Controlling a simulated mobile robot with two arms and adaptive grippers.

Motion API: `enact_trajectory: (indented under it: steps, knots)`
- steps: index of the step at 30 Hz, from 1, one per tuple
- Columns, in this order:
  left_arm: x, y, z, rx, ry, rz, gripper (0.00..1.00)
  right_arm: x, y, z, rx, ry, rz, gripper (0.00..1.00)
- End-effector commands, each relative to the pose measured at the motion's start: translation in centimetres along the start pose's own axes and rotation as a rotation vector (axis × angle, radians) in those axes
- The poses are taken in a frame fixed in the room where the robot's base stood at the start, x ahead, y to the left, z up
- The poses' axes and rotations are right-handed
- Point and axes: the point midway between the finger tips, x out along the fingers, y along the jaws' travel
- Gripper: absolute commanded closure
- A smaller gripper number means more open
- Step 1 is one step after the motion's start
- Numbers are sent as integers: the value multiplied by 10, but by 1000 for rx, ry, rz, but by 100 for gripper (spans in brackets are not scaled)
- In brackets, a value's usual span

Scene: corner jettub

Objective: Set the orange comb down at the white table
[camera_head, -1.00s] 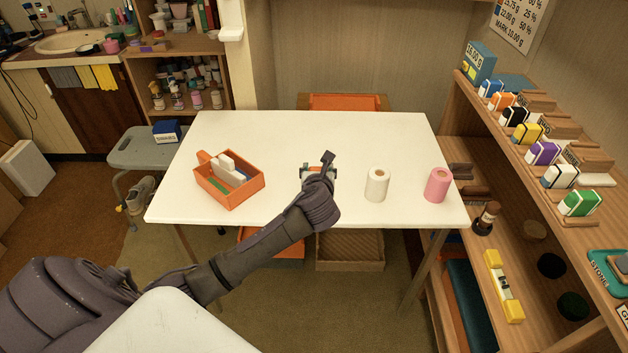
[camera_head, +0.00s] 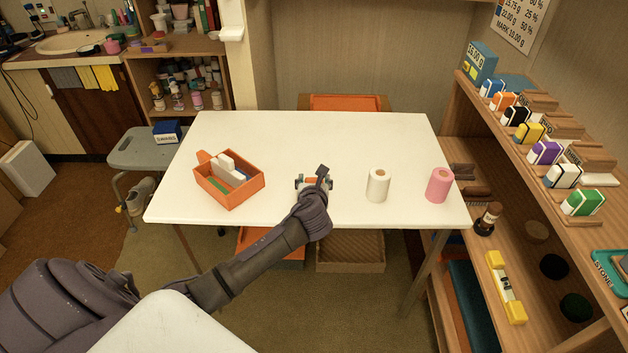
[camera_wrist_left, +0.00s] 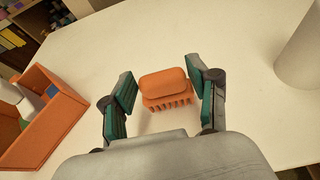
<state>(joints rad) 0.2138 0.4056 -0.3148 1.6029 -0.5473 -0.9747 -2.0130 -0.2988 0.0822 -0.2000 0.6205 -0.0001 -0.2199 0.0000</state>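The orange comb (camera_wrist_left: 166,88) lies on the white table (camera_head: 300,140), between the two fingers of my left gripper (camera_wrist_left: 162,92). Its short teeth point toward the gripper's palm in the left wrist view. The fingers stand apart, with a gap on each side of the comb, so the gripper is open around it. In the head view the left gripper (camera_head: 314,182) is low over the front middle of the table, and a little orange of the comb shows by its fingers. My right gripper is in no view.
An orange box (camera_head: 230,190) with white items stands left of the gripper. A white roll (camera_head: 377,187) and a pink roll (camera_head: 439,186) stand to the right. The back of the table is clear. A wooden shelf (camera_head: 530,150) borders the right side.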

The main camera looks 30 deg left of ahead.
Motion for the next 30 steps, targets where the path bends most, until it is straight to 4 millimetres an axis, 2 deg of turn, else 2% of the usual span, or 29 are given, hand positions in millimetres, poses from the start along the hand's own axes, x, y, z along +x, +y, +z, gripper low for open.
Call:
enact_trajectory:
  steps: [1,2,14,17,24,30]
  knots:
    - [0,0,0,0,0,0,27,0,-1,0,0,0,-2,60]
    - [0,0,0,0,0,0,22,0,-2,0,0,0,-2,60]
    - [-3,0,3,0,0,-1,22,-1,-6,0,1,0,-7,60]
    - [-17,0,4,1,-1,-2,22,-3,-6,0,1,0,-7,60]
    - [-68,0,4,0,0,-4,22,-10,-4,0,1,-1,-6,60]
    - [-104,0,3,-1,0,-2,22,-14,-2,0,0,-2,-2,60]
